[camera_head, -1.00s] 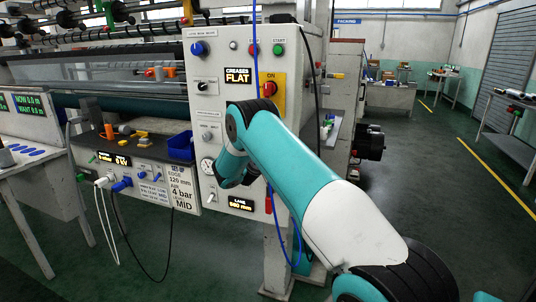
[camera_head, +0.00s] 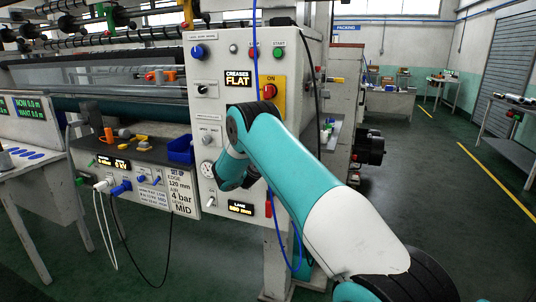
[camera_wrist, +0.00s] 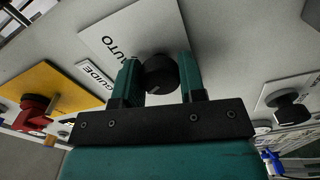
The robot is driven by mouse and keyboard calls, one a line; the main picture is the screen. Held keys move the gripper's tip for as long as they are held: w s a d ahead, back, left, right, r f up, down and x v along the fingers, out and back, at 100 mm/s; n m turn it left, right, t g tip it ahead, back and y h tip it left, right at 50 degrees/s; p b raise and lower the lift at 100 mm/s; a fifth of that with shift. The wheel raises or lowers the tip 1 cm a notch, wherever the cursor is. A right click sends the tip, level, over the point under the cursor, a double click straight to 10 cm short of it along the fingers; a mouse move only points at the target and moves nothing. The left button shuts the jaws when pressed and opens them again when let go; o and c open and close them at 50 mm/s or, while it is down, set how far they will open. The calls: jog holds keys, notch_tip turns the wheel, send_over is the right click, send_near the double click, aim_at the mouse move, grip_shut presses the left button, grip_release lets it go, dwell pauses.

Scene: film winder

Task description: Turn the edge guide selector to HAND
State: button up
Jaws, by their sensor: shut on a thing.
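The edge guide selector is a round black knob (camera_wrist: 160,74) on a pale plate (camera_wrist: 112,32) in the wrist view. "AUTO" is printed on the plate beside the knob, and a small "GUIDE" label (camera_wrist: 92,80) sits next to it. No "HAND" marking shows there; part of the plate lies behind my gripper. My gripper (camera_wrist: 160,88) has one teal finger on each side of the knob and is shut on it. In the head view my arm covers the selector and my fingers, against the machine's white control panel (camera_head: 222,120).
A red switch on a yellow plate (camera_wrist: 60,87) lies left of my gripper in the wrist view. Another black knob (camera_wrist: 289,104) is at the right. In the head view, a blue hose (camera_head: 257,60) hangs before the panel. Open floor (camera_head: 440,210) lies to the right.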

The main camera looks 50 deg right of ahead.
dwell(0.4)
jog(key=o, duration=0.9)
jog(key=shift+a, duration=0.1)
jog(key=b+v, duration=0.7)
jog(key=v, duration=1)
jog(key=shift+a, duration=0.1)
